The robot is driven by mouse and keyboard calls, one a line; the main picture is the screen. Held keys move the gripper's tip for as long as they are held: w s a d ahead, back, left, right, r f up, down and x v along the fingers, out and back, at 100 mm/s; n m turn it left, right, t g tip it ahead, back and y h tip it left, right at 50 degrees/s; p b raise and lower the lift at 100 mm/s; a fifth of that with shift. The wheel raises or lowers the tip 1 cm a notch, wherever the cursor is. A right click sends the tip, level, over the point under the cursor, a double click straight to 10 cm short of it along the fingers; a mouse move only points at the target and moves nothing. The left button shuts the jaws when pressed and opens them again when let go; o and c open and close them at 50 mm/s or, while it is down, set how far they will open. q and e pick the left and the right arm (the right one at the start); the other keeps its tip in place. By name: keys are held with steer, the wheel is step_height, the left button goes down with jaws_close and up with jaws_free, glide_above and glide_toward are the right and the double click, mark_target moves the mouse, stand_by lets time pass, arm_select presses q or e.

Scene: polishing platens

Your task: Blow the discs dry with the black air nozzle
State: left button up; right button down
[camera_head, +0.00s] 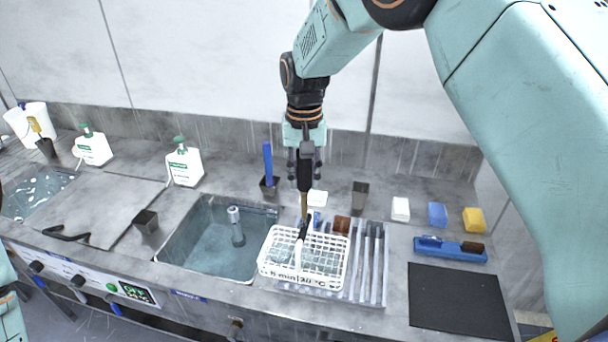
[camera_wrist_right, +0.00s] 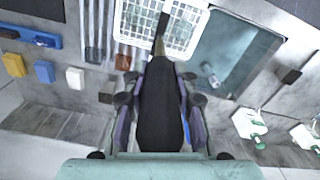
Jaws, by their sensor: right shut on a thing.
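My right gripper (camera_head: 304,176) is shut on a long black tool, seemingly the black air nozzle (camera_head: 304,203), with a brass-coloured section below its body. It points down at a white wire basket (camera_head: 262,268). In the right wrist view the black body (camera_wrist_right: 160,110) lies between the fingers, its dark tip over the basket (camera_wrist_right: 122,30). A pale streak runs below the tip in the head view; I cannot tell what it is. No discs can be made out clearly; the basket's contents are blurred. Only a piece of my left arm shows at the lower left edge.
A water-filled sink (camera_head: 190,240) with a tap (camera_head: 236,226) is left of the basket. A grey ribbed rack (camera_head: 374,290) lies partly under it. A black mat (camera_head: 458,300) and blue tool (camera_head: 450,250) are to the right. White bottles (camera_head: 185,166) stand behind the sink.

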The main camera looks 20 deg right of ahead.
steer(key=shift+a, duration=0.2)
steer(key=w+a, duration=0.3)
steer(key=a, duration=0.2)
steer(key=shift+w, duration=0.2)
stand_by(0.6)
steer(key=shift+a, duration=0.1)
stand_by(1.5)
